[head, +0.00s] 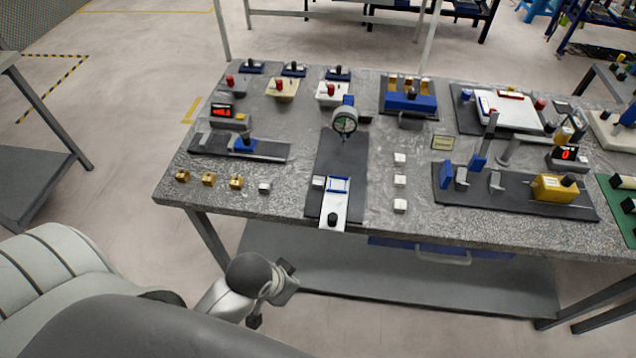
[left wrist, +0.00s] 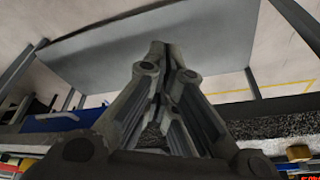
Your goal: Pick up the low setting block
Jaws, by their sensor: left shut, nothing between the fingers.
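Small blocks stand along the front of the granite table (head: 300,208). Three brass blocks (head: 208,179) and one small grey-white block (head: 264,188) form a row at the front left. Three whitish blocks (head: 400,180) stand in a column right of the dial gauge (head: 345,122). I cannot tell which is the low setting block. My left gripper (head: 284,282) is in front of the table's near edge, apart from all blocks. In the left wrist view its fingers (left wrist: 162,55) are shut together and empty. My right gripper is not in view.
The gauge stands on a dark base (head: 343,165) with a white slide overhanging the front edge. A yellow-block fixture (head: 553,187) is at the right. A lower shelf (head: 400,276) and a blue drawer (head: 490,251) sit under the tabletop. Granite around the whitish blocks is clear.

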